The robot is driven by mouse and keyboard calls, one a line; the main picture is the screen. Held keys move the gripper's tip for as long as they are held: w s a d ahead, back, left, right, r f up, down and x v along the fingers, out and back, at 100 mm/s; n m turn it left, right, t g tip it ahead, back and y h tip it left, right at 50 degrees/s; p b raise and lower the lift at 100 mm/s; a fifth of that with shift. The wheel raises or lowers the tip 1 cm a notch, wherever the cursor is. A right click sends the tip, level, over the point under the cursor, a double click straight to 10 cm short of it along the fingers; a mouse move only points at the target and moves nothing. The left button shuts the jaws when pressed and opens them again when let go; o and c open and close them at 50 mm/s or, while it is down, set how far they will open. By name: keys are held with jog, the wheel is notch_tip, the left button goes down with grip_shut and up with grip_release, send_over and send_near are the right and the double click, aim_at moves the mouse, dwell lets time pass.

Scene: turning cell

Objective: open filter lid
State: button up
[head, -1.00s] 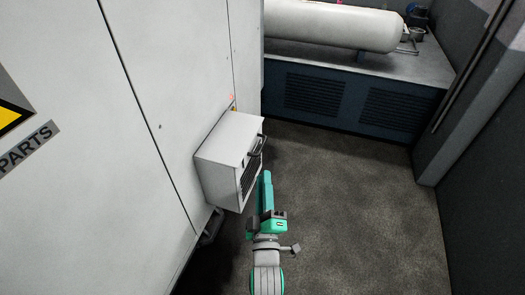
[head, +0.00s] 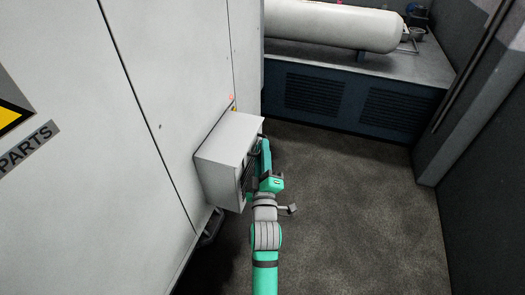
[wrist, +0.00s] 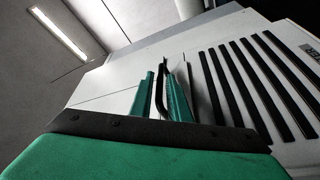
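The filter unit is a white box (head: 222,145) on the side of the large light cabinet. Its lid, the slatted front face, is seen edge-on in the head view and looks closed. In the wrist view the lid's white face (wrist: 198,62) has a row of black slots, with a dark bar handle (wrist: 161,92) beside them. My gripper (head: 264,148) is at the lid's handle side. In the wrist view its green fingers (wrist: 160,88) stand on either side of the handle, with a narrow gap showing. They look open around it; contact is not clear.
The cabinet wall (head: 150,90) fills the left. A blue-grey bench (head: 335,95) with a white tank (head: 335,25) stands at the back. The dark floor (head: 350,210) to the right of the box is clear up to the right wall (head: 490,190).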

grip_shut()
dwell(1.5)
